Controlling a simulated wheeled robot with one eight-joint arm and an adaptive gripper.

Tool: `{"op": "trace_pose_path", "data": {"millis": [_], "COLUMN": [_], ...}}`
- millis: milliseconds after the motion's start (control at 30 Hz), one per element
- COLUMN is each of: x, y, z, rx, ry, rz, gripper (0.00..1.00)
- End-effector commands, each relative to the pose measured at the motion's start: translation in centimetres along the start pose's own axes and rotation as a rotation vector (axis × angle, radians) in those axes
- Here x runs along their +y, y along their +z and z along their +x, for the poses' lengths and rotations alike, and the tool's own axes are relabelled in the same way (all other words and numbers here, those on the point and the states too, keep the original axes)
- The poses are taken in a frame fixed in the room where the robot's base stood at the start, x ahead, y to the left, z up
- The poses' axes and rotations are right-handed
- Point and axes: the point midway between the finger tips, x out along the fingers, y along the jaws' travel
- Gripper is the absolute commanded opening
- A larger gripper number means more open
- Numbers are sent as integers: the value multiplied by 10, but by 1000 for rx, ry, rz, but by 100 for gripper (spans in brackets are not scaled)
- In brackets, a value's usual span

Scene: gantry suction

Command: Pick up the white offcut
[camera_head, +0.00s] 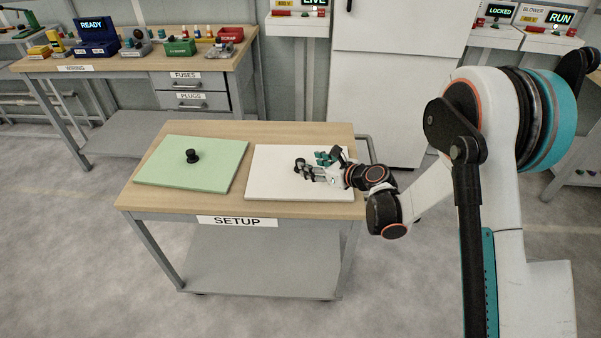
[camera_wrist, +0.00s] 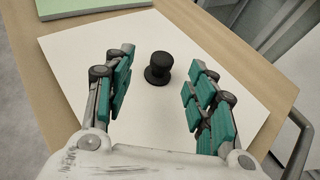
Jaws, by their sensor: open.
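The white offcut (camera_head: 268,187) is a flat white panel lying on the right half of the SETUP cart. It also fills much of the wrist view (camera_wrist: 142,128). A black knob (camera_wrist: 158,68) stands upright on it; in the head view my gripper crowds this spot. My gripper (camera_head: 313,166) is low over the panel, reaching in from the right. In the wrist view my gripper (camera_wrist: 162,68) is open, with teal-padded fingers on either side of the knob. Gaps show between both fingers and the knob. Exact height above the panel is hard to tell.
A green panel (camera_head: 215,149) with its own black knob (camera_head: 192,156) lies at left on the wooden cart top (camera_head: 290,131). A grey rail (camera_wrist: 301,147) edges the cart's right side. A cluttered workbench (camera_head: 130,66) and a white cabinet (camera_head: 395,85) stand behind.

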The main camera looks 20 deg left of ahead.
Motion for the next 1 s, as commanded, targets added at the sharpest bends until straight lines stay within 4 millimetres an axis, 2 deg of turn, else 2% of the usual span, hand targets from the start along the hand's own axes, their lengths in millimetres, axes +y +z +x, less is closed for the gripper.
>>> {"op": "trace_pose_path", "data": {"millis": [167, 333, 500, 733, 933, 967, 1000], "x": [-1, -4, -4, -5, -5, -5, -5], "y": [-3, -10, -8, -7, -7, -7, -7], "z": [10, 33, 53, 53, 53, 53, 53], "rx": [0, 0, 0, 0, 0, 0, 0], "ry": [0, 0, 1, -1, -1, -1, -1], "rz": [0, 0, 0, 0, 1, 1, 1], "gripper": [51, 51, 51, 51, 6, 0, 0]}}
